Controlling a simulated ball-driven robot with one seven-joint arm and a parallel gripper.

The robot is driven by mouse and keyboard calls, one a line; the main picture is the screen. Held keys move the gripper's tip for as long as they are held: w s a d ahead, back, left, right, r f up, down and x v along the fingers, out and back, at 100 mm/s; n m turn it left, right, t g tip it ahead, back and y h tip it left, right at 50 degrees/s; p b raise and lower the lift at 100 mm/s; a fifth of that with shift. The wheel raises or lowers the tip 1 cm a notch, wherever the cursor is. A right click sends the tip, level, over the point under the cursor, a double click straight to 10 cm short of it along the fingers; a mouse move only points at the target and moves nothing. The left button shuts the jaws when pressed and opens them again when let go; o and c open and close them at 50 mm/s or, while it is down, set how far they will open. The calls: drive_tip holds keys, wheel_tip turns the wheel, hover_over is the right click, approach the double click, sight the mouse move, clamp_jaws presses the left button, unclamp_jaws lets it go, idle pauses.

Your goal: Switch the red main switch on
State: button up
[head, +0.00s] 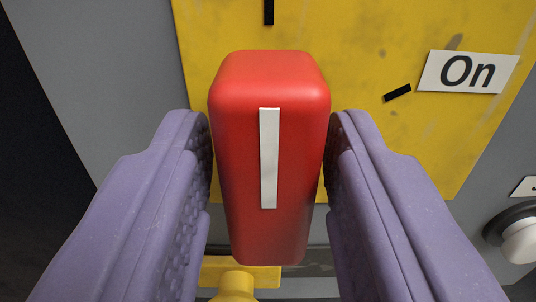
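The red main switch (245,150) fills the middle of the view. It is a rounded red handle with a white stripe (269,158) on its face, standing upright in the picture. The stripe lines up with a black mark (268,11) on the yellow plate above. My gripper (269,135) has one purple ridged finger on each side of the handle. Both fingertips lie close against its sides, seemingly touching. The "On" label (468,72) is at the upper right, with a slanted black mark (397,93) beside it.
The yellow plate (370,40) lies behind the switch on a grey panel (105,50). A yellow part (236,283) shows below the handle. A white knob with a dark ring (521,241) and part of another label (525,187) are at the right edge. The far left is dark.

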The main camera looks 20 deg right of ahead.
drive_tip(key=c, duration=0.6)
drive_tip(key=shift+d+m+b, duration=0.1)
drive_tip(key=shift+m+b, duration=0.2)
drive_tip(key=m+b, duration=0.1)
drive_tip(key=m, duration=0.1)
drive_tip(key=m+b, duration=0.3)
drive_tip(key=shift+s+d+f+m, duration=0.15)
drive_tip(key=shift+d+f+m, duration=0.15)
drive_tip(key=shift+d, duration=0.1)
drive_tip(key=m+b, duration=0.1)
drive_tip(key=m, duration=0.1)
drive_tip(key=m+b, duration=0.3)
drive_tip(key=b, duration=0.1)
drive_tip(key=shift+s+d+f+m, duration=0.1)
drive_tip(key=shift+d+f+m, duration=0.15)
drive_tip(key=shift+m, duration=0.15)
drive_tip(key=o, duration=1)
drive_tip(key=shift+r, duration=0.1)
